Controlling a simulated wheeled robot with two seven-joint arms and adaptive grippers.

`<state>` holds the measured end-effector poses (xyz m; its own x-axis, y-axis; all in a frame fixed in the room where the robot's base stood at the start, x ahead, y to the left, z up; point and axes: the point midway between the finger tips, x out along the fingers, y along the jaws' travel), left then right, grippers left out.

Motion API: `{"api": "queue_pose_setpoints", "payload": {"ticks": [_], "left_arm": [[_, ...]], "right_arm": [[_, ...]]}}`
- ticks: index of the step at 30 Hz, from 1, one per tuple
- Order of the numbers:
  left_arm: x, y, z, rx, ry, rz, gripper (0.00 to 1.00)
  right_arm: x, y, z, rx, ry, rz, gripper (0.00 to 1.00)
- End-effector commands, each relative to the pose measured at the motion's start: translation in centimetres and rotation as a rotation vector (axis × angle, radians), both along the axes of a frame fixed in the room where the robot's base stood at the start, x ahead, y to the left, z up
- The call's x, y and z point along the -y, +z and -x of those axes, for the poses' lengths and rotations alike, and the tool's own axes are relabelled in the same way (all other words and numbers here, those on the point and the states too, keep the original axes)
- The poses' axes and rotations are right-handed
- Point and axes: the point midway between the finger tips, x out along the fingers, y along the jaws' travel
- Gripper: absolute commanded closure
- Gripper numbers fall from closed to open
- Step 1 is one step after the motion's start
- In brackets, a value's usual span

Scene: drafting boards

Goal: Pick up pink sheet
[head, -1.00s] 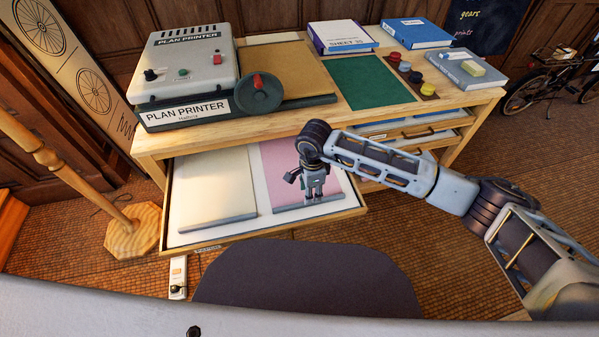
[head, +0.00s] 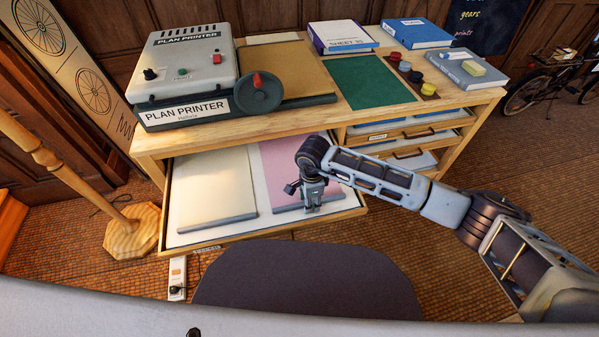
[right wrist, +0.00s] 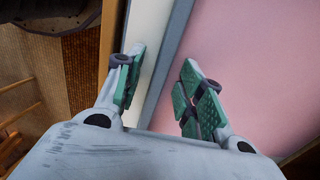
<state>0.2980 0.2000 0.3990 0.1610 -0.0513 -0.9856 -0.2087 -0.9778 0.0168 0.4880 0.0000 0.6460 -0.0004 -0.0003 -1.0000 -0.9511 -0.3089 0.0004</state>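The pink sheet (head: 267,172) lies flat in the open top drawer, with a grey bar (head: 286,208) along its near edge. My right gripper (head: 313,207) is over the bar's right part and hides some of the sheet. In the right wrist view, that gripper (right wrist: 163,60) is open and empty, with green finger pads. One finger is over the pale drawer floor and the other over the pink sheet (right wrist: 255,65), with the grey bar (right wrist: 172,55) between them. I cannot tell whether the fingers touch anything. My left gripper is not in view.
A cream sheet (head: 210,185) with its own grey bar lies left of the pink one. The drawer's front (head: 262,236) closes off the near side. The cabinet top (head: 300,121) overhangs the drawer's back and carries a plan printer (head: 185,70). A dark chair back (head: 305,280) stands in front.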

Motion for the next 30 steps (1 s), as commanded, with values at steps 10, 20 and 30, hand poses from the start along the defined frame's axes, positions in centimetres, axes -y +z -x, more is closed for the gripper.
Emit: {"api": "queue_pose_setpoints", "payload": {"ticks": [10, 20, 30], "left_arm": [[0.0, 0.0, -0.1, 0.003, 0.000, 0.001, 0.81], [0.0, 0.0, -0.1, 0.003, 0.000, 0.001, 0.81], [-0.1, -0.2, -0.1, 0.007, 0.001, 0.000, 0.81]], "right_arm": [[0.0, 0.0, 0.0, 0.000, 0.000, 0.000, 0.99], [0.0, 0.1, 0.0, 0.001, 0.000, 0.000, 1.00], [0.0, 1.7, 0.0, 0.002, 0.001, -0.002, 1.00]]}}
